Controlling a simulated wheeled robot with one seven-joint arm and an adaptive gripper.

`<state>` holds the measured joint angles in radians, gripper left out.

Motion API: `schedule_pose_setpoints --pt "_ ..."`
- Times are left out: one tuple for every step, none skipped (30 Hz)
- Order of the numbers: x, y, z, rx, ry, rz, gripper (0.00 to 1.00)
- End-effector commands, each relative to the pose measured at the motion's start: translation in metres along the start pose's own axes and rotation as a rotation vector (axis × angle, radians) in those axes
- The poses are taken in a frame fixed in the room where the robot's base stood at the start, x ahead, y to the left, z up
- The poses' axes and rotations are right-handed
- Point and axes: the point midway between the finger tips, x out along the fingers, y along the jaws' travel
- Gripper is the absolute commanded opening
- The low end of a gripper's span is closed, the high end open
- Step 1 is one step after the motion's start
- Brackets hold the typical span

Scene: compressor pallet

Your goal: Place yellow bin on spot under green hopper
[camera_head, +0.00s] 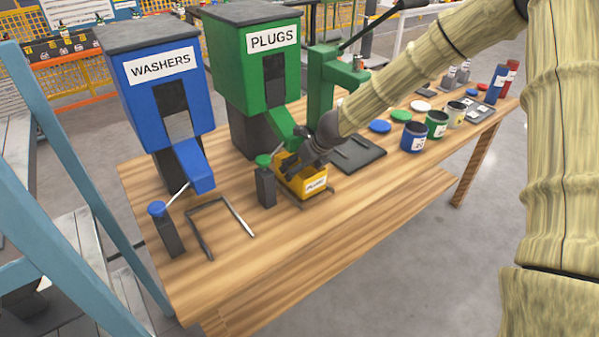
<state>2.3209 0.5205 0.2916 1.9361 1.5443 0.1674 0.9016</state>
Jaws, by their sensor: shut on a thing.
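The yellow bin (311,187), with a white label on its front, is at the foot of the green hopper marked PLUGS (254,75). It sits at or just above a dark frame (320,204) on the table, below the green chute (281,122). I cannot tell whether its base touches the table. My gripper (303,158) reaches in from the upper right and is shut on the bin, covering its top and back part.
A green-topped lever post (265,182) stands close left of the bin. The blue WASHERS hopper (160,75) and an empty dark frame (219,222) are further left. A dark plate (359,153), a green press (330,80) and several cans (413,138) are right.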

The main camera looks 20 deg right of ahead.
Motion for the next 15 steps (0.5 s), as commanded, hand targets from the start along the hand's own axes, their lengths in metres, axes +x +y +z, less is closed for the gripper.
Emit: schedule_pose_setpoints --pt "0.0083 -0.0008 -0.0048 0.0 0.0 0.0 0.58" --pt "0.0101 -0.0009 -0.0059 0.0 0.0 0.001 0.58" --pt "0.0116 -0.0011 -0.0067 -0.001 -0.001 0.001 0.58" --pt "0.0122 -0.0012 -0.007 -0.001 -0.001 0.001 0.58" --pt "0.0125 -0.0012 -0.0071 0.0 -0.001 0.001 0.54" --pt "0.0123 -0.0012 -0.0071 0.0 -0.001 0.001 0.54" --pt "0.0121 -0.0013 -0.0071 0.001 -0.001 0.001 0.54" --pt "0.0118 -0.0013 -0.0071 0.001 -0.001 0.001 0.54" --pt "0.0117 -0.0013 -0.0071 0.001 -0.001 0.001 0.54" --pt "0.0117 -0.0013 -0.0072 0.001 -0.001 0.001 0.54" --pt "0.0117 -0.0013 -0.0072 0.001 -0.001 0.001 0.54" --pt "0.0118 -0.0013 -0.0074 0.001 -0.001 0.001 0.89" --pt "0.0118 -0.0013 -0.0074 0.001 -0.001 0.001 0.94" --pt "0.0118 -0.0013 -0.0073 0.001 -0.001 0.001 1.0" --pt "0.0117 -0.0014 -0.0073 0.001 -0.001 0.001 1.0"
